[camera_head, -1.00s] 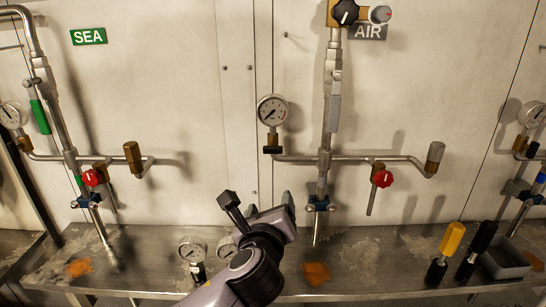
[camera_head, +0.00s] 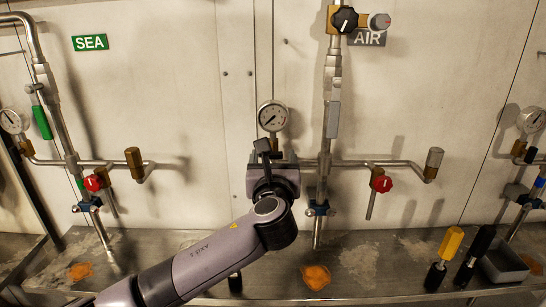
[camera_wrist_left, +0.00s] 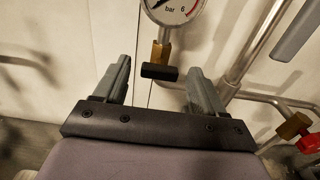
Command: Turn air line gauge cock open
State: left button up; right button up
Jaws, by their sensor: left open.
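The air line gauge (camera_head: 272,116) is a round white dial on a brass fitting, left of the AIR pipe. Its cock has a black handle (camera_wrist_left: 159,71) that lies crosswise below the brass fitting (camera_wrist_left: 161,52) in the left wrist view. In the head view my left gripper and wrist hide this cock. My left gripper (camera_head: 268,152) is in front of it; in the left wrist view the open gripper (camera_wrist_left: 158,83) has one finger on each side of the handle, with gaps, and does not visibly touch it. My right gripper is not in view.
The AIR pipe (camera_head: 329,125) stands right of the gripper, with a red knob (camera_head: 382,184) on its branch. Yellow (camera_head: 451,243) and black tools stand on the metal bench (camera_head: 370,262) beside a grey tray (camera_head: 505,262). The SEA pipework is at left.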

pick_arm(q)
jog(key=shift+w, duration=0.35)
jog(key=c, duration=1.1)
jog(key=shift+o, duration=0.2)
